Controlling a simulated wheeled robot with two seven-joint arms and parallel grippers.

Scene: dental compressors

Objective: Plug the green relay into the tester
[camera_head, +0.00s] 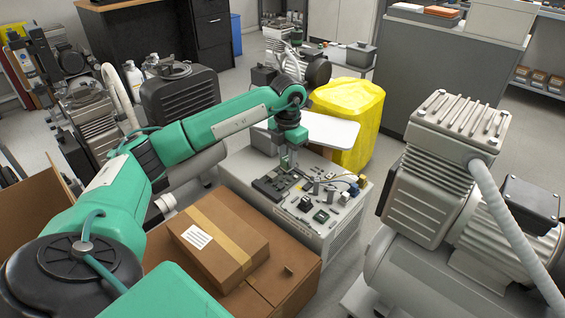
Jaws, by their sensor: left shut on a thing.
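My left gripper (289,163) points straight down over the top of a grey cabinet (338,235). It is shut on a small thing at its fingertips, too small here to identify. A dark block (273,189), possibly the tester, lies on the cabinet top just below and left of the gripper. Small dark units with greenish faces sit to the right and nearer, one (305,203) beside another (321,216). I cannot tell whether either is the green relay. My right gripper is not in view.
Several small parts and a yellow item (354,190) crowd the cabinet top. A taped cardboard box (222,262) stands in front left. A yellow-covered object (347,110) and a white panel (328,130) stand behind. A large compressor (440,190) is at the right.

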